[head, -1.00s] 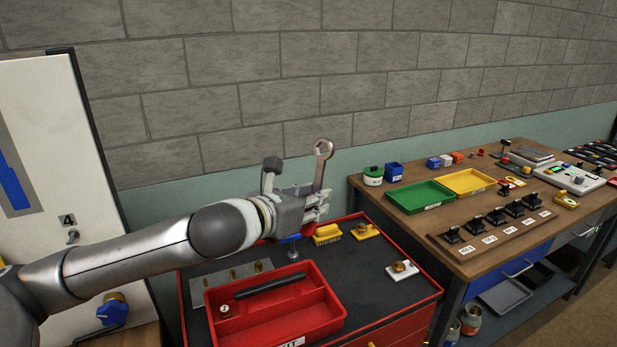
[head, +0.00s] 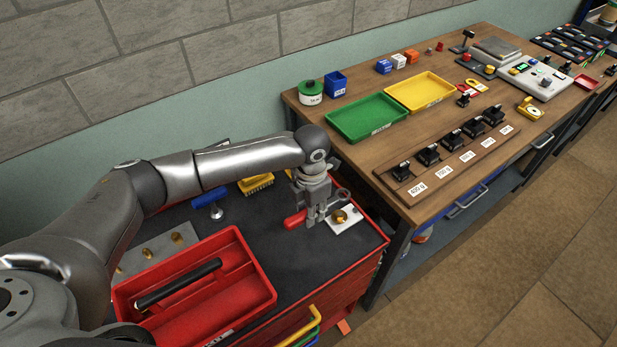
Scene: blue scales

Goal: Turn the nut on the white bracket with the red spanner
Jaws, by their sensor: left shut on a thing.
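My left gripper (head: 316,217) points down over the right part of the black cart top, shut on the red spanner. The spanner's red handle (head: 295,220) sticks out to the left of the fingers. Its grey ring end (head: 343,194) shows to the right, just behind the nut in the picture. The white bracket (head: 350,226) lies flat near the cart's right edge, with a brass nut (head: 341,215) on it. The ring is not around the nut; the height between them is hard to judge. The fingers overlap the bracket's left side in view. My right gripper is not in view.
A red tool tray (head: 254,292) with a black handle stands at the cart's front left. A blue-handled tool (head: 208,200) and a yellow brush (head: 257,184) lie behind it. The wooden workbench (head: 345,165) stands close at the right. Bare black cart top lies between tray and bracket.

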